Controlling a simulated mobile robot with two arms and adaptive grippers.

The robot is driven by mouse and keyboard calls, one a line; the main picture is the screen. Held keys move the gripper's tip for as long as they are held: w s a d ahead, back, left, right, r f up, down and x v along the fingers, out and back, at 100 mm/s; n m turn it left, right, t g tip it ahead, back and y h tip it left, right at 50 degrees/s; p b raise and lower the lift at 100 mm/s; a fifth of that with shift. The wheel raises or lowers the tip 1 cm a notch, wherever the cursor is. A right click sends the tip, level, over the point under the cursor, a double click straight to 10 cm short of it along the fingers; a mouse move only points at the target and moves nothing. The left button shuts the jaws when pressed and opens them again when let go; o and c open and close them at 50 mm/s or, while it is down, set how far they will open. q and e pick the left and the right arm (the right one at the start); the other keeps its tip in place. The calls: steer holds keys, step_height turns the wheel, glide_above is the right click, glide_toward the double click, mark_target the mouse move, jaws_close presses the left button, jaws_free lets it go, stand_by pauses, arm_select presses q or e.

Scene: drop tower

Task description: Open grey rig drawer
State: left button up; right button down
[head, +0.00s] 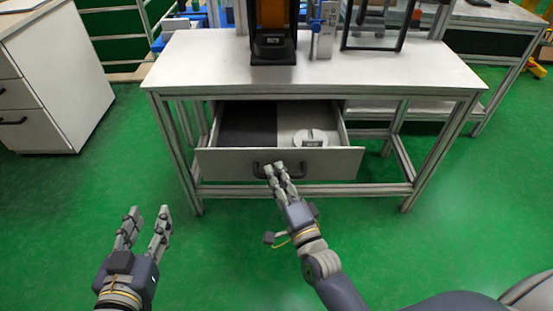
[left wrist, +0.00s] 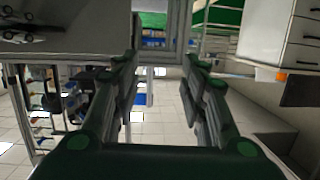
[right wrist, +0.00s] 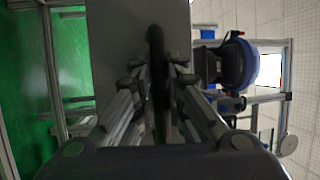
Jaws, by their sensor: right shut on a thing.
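The grey rig drawer (head: 221,164) sits under the white table and is pulled out, so its inside shows. A dark handle (head: 262,170) is on its front panel. My right gripper (head: 276,167) is shut on the handle; the handle also shows between its fingers in the right wrist view (right wrist: 156,60). Inside the drawer, a round white object (head: 310,138) with a dark label lies in the right half. The left half has a dark floor. My left gripper (head: 146,215) is open and empty in the air, left of the drawer and apart from it.
The table top (head: 200,65) carries a black and orange device (head: 272,35), a small upright gauge (head: 322,30) and a dark frame. A white cabinet (head: 60,80) with drawers stands at the left. Green floor in front of the table is clear.

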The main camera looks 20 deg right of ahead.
arm_select(q)
steer(key=s+a+f+g+y+p, duration=0.1)
steer(key=s+a+f+g, duration=0.1)
steer(key=s+f+g, duration=0.3)
step_height(320, 180, down, 3)
steer(key=shift+s+a+y+p, duration=0.15)
steer(key=shift+a+y+p, duration=0.15)
steer(key=shift+y, duration=0.1)
arm_select(e)
steer(key=s, duration=0.2)
steer(key=s+a, duration=0.1)
steer(key=s, duration=0.2)
steer(key=shift+a+f, duration=0.1)
steer(key=shift+a, duration=0.1)
steer(key=c, duration=1.9)
jaws_free()
steer(key=v, duration=1.2)
